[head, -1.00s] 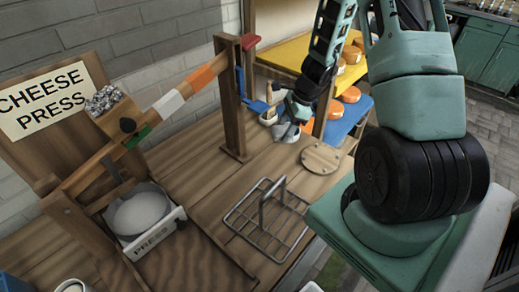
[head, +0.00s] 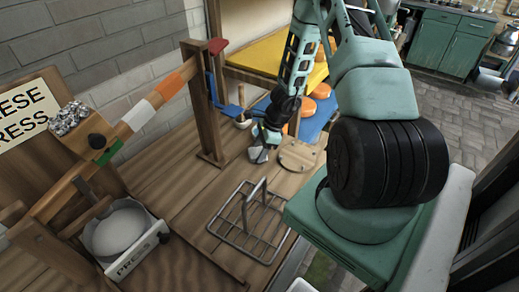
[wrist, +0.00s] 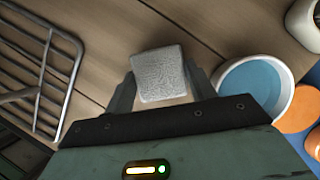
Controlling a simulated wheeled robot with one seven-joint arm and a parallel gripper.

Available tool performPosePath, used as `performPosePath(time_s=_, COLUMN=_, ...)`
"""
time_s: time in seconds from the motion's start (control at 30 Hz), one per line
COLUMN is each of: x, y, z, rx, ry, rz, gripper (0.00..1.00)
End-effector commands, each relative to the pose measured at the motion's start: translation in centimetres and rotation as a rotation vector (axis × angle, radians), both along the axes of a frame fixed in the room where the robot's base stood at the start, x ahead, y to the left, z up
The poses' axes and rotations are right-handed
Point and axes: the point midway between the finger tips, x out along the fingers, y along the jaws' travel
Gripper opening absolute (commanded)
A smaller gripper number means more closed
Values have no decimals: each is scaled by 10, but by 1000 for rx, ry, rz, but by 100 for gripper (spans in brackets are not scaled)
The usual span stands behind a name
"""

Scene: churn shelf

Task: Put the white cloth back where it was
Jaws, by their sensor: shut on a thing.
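I cannot tell whether the cloth touches the bench.
A wire rack (head: 250,225) stands nearer on the bench (head: 185,185). The cheese press's wooden post (head: 207,110) and lever are at left, above a white mould (head: 120,232). Orange cheeses (head: 308,106) lie beyond on a blue surface. A white-rimmed round thing (wrist: 284,95) shows beside my gripper.

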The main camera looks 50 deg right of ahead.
Motion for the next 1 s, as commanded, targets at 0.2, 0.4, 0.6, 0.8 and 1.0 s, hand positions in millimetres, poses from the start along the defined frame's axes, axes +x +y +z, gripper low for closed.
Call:
performPosePath(time_s=0.2, x=0, y=0, z=-2, rx=0, ry=0, rz=1, gripper=30)
performPosePath(time_s=0.4, x=0, y=0, z=-2, rx=0, ry=0, rz=1, gripper=77)
performPosePath(time_s=0.6, x=0, y=0, z=-2, rx=1, ry=-1, rz=1, gripper=77)
performPosePath(time_s=0.8, x=-1, y=-3, z=9, rx=-2, ry=-3, rz=3, gripper=77)
performPosePath(time_s=1.0, x=-9, y=-15, z=44, rx=-5, ry=-4, rz=2, gripper=77)
